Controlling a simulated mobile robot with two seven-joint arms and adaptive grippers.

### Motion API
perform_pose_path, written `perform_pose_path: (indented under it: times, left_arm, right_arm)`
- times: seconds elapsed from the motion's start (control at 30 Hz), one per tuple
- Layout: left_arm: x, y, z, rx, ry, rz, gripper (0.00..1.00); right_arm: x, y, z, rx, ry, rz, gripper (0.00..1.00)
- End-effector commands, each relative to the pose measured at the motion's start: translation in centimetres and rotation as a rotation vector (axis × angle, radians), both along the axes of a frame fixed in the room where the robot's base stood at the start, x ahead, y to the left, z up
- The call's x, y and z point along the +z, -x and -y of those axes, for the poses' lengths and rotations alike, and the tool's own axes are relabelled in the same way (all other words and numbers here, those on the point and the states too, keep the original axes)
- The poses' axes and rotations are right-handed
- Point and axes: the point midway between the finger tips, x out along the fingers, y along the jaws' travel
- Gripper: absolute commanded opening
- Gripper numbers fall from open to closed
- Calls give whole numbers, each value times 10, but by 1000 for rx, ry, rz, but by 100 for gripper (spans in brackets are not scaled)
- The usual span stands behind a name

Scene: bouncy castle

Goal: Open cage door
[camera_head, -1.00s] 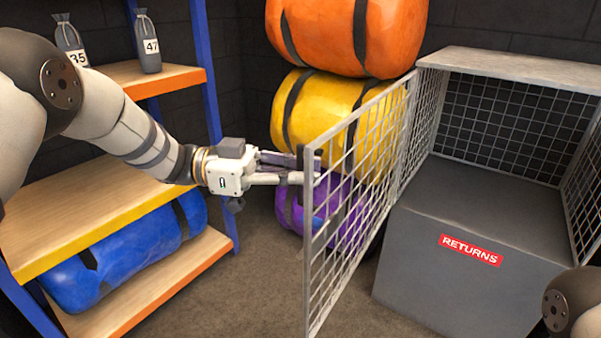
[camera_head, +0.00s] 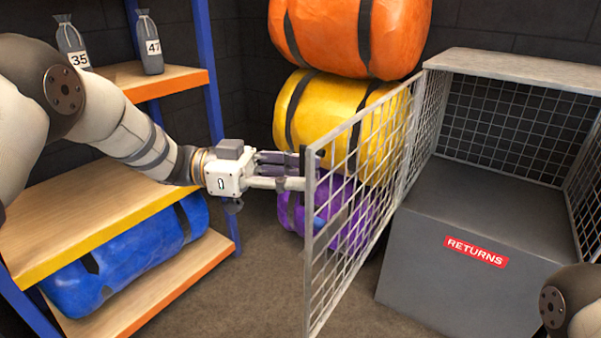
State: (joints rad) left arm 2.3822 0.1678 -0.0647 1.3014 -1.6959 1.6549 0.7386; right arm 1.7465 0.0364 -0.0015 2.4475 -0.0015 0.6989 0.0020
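The cage door (camera_head: 345,220) is a grey wire-mesh panel that stands swung out from the cage, its free edge toward me.
Orange (camera_head: 350,35), yellow (camera_head: 335,120) and purple (camera_head: 335,210) rolled bundles are stacked behind the door. A shelf (camera_head: 90,215) on the left holds a blue bundle (camera_head: 130,255) and numbered grey sacks (camera_head: 150,45). Brown floor is clear between shelf and door.

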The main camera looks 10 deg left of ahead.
Motion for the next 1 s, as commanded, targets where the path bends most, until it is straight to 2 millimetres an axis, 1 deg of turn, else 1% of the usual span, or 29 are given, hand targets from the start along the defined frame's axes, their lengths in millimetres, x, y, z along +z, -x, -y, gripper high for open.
perform_pose_path:
  times: [0.17, 0.27, 0.37, 0.5, 0.6, 0.7, 0.83, 1.0]
  left_arm:
    - [1, -1, 0, 1, 2, 2, 30]
    - [1, -1, -7, 4, 1, 4, 30]
    - [1, 0, -28, 6, 2, 3, 30]
    - [1, 1, -67, 6, 2, 3, 30]
    - [1, 2, -92, 4, 1, 3, 30]
    - [0, 3, -109, 3, 1, 3, 30]
    - [1, 4, -119, 1, 1, 1, 30]
    - [1, 4, -121, 1, 1, 1, 30]
  right_arm:
    - [0, 0, 0, 0, 0, 0, 74]
    - [0, 0, 0, 0, 0, 0, 74]
    - [0, 0, 0, 0, 0, 0, 74]
    - [0, 0, 0, 0, 0, 0, 74]
    - [0, 0, 0, 0, 0, 0, 74]
    - [0, 0, 0, 0, 0, 0, 74]
    - [0, 0, 0, 0, 0, 0, 74]
    - [0, 0, 0, 0, 0, 0, 74]
